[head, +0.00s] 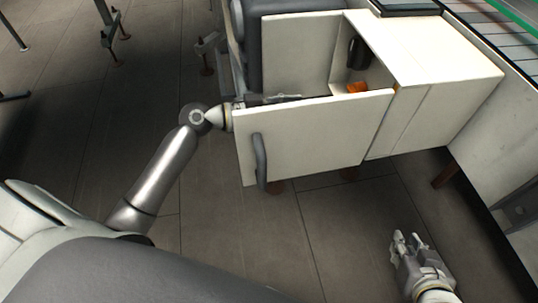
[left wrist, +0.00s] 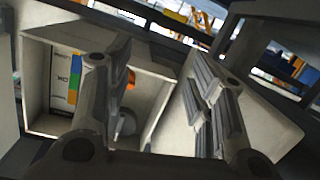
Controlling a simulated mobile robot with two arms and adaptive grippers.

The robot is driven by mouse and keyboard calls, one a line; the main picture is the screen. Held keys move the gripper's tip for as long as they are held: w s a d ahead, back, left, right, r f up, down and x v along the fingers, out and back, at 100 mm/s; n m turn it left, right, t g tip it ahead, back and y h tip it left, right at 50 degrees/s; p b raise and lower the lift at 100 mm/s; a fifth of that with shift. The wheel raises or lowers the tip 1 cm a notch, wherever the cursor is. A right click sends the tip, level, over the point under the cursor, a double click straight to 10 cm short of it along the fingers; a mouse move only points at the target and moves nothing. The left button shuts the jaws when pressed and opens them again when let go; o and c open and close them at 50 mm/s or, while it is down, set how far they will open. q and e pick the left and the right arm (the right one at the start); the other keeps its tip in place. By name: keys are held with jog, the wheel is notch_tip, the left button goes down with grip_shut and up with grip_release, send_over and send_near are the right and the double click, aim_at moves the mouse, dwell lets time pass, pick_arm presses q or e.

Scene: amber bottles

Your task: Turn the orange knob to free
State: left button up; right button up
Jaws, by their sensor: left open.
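The orange knob (head: 357,87) sits inside the open white cabinet (head: 450,60), low near its right inner wall. In the left wrist view the orange knob (left wrist: 131,78) shows as a small patch beside the left finger, which hides part of it. My left gripper (head: 280,98) reaches in behind the open cabinet door (head: 315,140), which partly hides it. In the left wrist view the left gripper (left wrist: 158,65) is open and empty, its fingers wide apart before the cabinet interior. My right gripper (head: 406,240) is open and empty, low over the floor. The knob's setting cannot be read.
The door has a grey handle (head: 260,161) on its outer face. A dark object (head: 357,52) is inside the cabinet above the knob. A label panel with coloured blocks (left wrist: 74,78) is on the inner wall. A conveyor (head: 500,35) runs at the upper right. Floor before the door is clear.

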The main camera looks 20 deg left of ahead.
pick_arm(q)
jog(key=a+f+n+y+p, duration=0.1)
jog(key=a+f+n+y, duration=0.2)
jog(key=f, duration=0.7)
jog(key=a+f+n+g+y+p, duration=0.1)
jog(key=a+f+n+y+p, duration=0.1)
jog(key=f, duration=0.9)
jog(key=shift+s+a+n+y+p, duration=0.3)
jog(key=shift+a+n+y, duration=0.1)
jog(key=shift+a+y, duration=0.3)
pick_arm(e)
jog(key=shift+r, duration=1.95)
